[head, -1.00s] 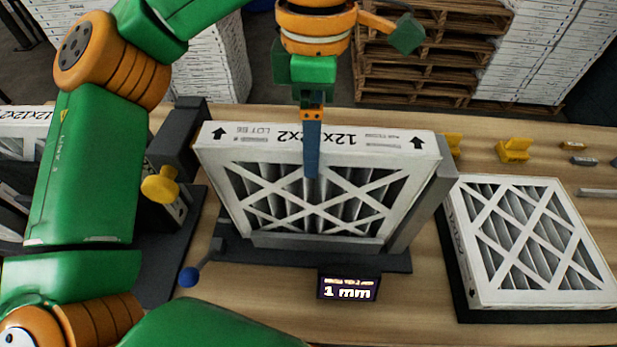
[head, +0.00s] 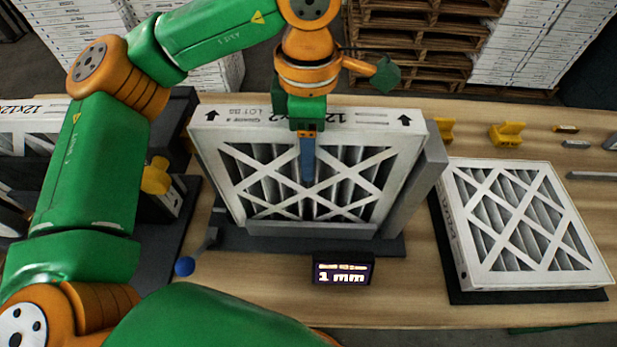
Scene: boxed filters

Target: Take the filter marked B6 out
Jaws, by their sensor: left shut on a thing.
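A white-framed pleated filter (head: 238,195) stands upright in a dark stand (head: 395,247) at the middle of the bench. Its top edge carries upside-down 12x print, two arrows and small lettering that seems to read LOT B6. My left gripper (head: 308,160) comes down over the middle of that top edge. One blue-grey finger lies against the near face; the other is hidden behind the filter. The gripper is shut on this filter. The filter's lower edge still sits in the stand. My right gripper is not in view.
Another filter (head: 525,225) lies flat on a dark mat at the right. A small display (head: 343,270) reading 1 mm stands before the stand. A blue-knobbed lever (head: 186,266) is at its left front. Yellow holders (head: 507,134) stand behind. Another stand with a filter is at far left.

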